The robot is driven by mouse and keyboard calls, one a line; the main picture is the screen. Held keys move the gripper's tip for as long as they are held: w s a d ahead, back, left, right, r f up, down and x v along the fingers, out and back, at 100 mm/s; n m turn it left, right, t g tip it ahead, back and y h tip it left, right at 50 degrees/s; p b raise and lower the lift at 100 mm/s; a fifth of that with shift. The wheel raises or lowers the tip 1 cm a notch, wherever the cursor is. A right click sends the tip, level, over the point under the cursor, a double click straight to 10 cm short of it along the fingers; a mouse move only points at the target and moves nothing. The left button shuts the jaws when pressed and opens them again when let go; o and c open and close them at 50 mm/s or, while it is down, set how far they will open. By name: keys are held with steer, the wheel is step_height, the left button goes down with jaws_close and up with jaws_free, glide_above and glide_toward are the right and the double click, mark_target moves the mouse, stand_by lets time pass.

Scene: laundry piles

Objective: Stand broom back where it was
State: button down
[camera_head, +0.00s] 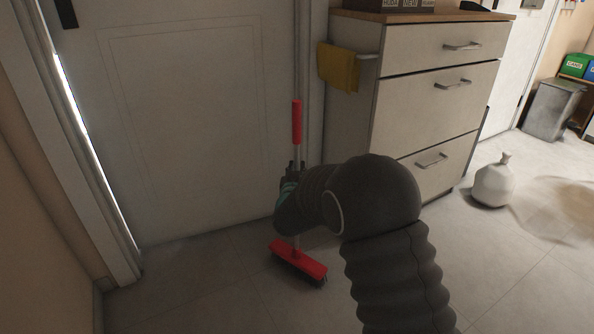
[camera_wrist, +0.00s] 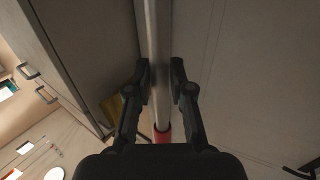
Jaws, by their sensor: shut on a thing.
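The broom (camera_head: 311,267) has a red head with dark bristles, a silver pole and a red sleeve higher up. It stands nearly upright in front of the white door, close to the cabinet. My gripper (camera_head: 293,168) is shut on the silver pole below the red sleeve. In the wrist view my gripper (camera_wrist: 161,82) has one finger on each side of the broom's pole (camera_wrist: 158,40). The red sleeve shows at the bottom there. The broom head is low by the floor; I cannot tell whether the bristles touch it. My arm hides part of the lower pole.
The white door (camera_head: 190,120) is behind the broom. A drawer cabinet (camera_head: 435,115) with a yellow towel (camera_head: 338,67) on its side rail stands right of it. A white bag (camera_head: 493,184) lies on the floor further right. Floor at lower left is clear.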

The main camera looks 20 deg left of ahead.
stand_by(0.3)
steer(key=c, duration=1)
jaws_free()
steer(key=shift+f, duration=0.1)
steer(key=shift+c, duration=0.2)
steer(key=shift+r, duration=0.25)
steer(key=v, duration=1.2)
steer(key=shift+f, duration=0.15)
